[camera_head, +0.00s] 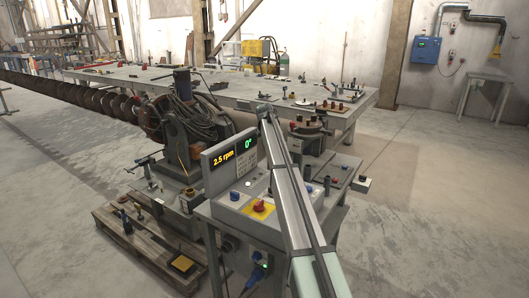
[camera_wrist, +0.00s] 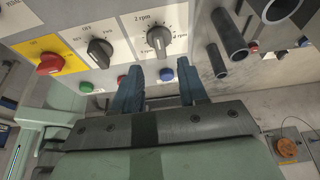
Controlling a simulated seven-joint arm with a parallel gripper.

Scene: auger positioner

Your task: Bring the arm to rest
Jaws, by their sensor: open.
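My gripper (camera_wrist: 163,86) is open in the wrist view, its two blue fingers apart with nothing held between them. Beyond the fingertips is the grey control panel (camera_wrist: 75,18). A blue button (camera_wrist: 167,74) shows between the fingers, and a red button (camera_wrist: 121,78) is beside the left finger. I cannot tell whether a fingertip touches the panel. In the head view my arm (camera_head: 290,200) slants across the control box, and I cannot make out the gripper there.
The panel carries a red switch (camera_wrist: 48,63) and black knobs (camera_wrist: 159,38). Dark tubes (camera_wrist: 231,36) stick out right of the fingers. The display (camera_head: 230,152) reads 2.5 rpm and 0°.

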